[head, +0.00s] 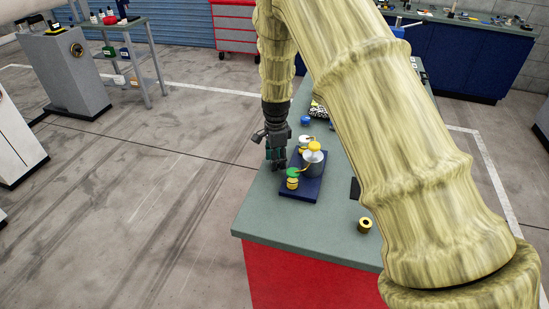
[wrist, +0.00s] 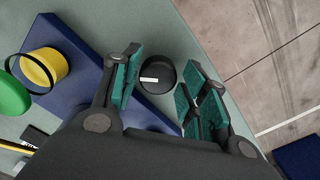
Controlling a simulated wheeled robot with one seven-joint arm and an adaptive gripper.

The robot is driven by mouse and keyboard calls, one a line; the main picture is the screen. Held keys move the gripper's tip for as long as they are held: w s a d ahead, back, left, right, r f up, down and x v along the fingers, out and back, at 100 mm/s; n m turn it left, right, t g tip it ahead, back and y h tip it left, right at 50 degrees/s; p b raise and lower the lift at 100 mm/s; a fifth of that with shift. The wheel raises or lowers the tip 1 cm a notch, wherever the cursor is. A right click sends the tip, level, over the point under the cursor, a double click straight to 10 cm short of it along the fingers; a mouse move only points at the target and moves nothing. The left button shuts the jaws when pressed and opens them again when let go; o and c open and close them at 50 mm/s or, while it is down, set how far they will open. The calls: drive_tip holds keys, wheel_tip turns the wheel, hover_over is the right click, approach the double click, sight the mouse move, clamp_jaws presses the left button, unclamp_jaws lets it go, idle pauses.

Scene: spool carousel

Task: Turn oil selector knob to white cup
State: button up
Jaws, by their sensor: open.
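The selector knob (wrist: 157,75) is a dark round knob with a white pointer mark, seen between my fingers in the wrist view. My gripper (wrist: 160,95) is open, with its teal pads on either side of the knob and gaps showing. In the head view my gripper (head: 275,163) points down at the left side of the blue base (head: 301,192); the knob is hidden there. A white cup (head: 304,141) is at the base's far end. A yellow cup (head: 292,184) with a green part (head: 293,173) above it is at the near end.
The base rests on a grey-green bench top (head: 300,225) with a red front. A yellow and black ring (head: 364,225) and a flat dark item (head: 355,188) lie to the right. The bench's near left corner is clear. My arm hides much of the right side.

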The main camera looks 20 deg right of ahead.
drive_tip(key=shift+f, duration=0.15)
drive_tip(key=c, duration=0.8)
